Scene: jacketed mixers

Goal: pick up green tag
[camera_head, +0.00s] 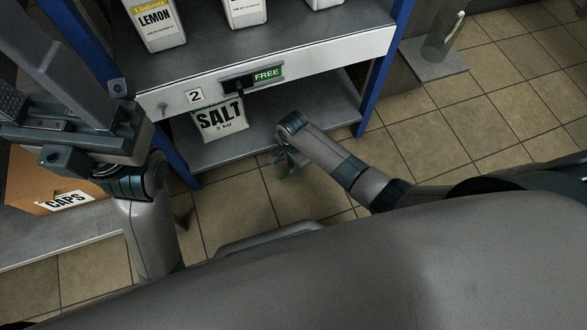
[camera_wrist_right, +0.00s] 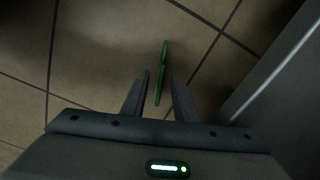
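The green tag (camera_wrist_right: 161,72) is a thin green strip in the right wrist view, seen nearly edge-on. It lies between the two fingers of my right gripper (camera_wrist_right: 160,74), with a narrow gap showing on each side. In the head view my right gripper (camera_head: 283,165) points down in front of the shelf unit, and a small bit of green shows at its fingers. I cannot tell what the tag rests on. My left gripper (camera_head: 75,80) is raised close to the camera at the upper left; its fingers are not clear.
The shelf unit (camera_head: 280,55) has blue posts, a green FREE label (camera_head: 267,74) and a SALT bag (camera_head: 220,117) on its lower shelf (camera_head: 255,147). A CAPS box (camera_head: 45,180) stands at the left. Tiled floor (camera_head: 450,135) is open at the right.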

